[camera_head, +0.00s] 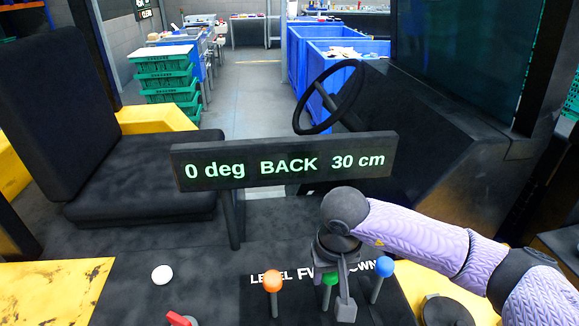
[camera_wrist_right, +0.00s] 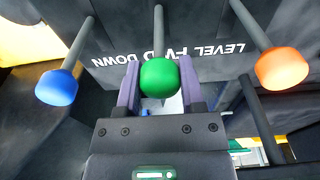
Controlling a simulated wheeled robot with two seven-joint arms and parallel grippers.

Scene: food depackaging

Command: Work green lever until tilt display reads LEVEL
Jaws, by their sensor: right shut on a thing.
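The green lever (camera_head: 329,280) stands between the orange lever and the blue lever on the dark console. In the right wrist view its round green knob (camera_wrist_right: 159,76) sits between the two purple fingers of my right gripper (camera_wrist_right: 160,85), which is shut on it. In the head view my right gripper (camera_head: 340,285) hangs over the green lever and partly hides it. The tilt display (camera_head: 285,161) reads "0 deg BACK 30 cm". My left gripper is in neither view.
The orange lever (camera_head: 272,281) and the blue lever (camera_head: 383,267) stand close on either side of my right gripper. A white knob (camera_head: 162,274) and a red handle (camera_head: 178,319) are at the left. A steering wheel (camera_head: 313,128) and a seat (camera_head: 140,170) are behind the display.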

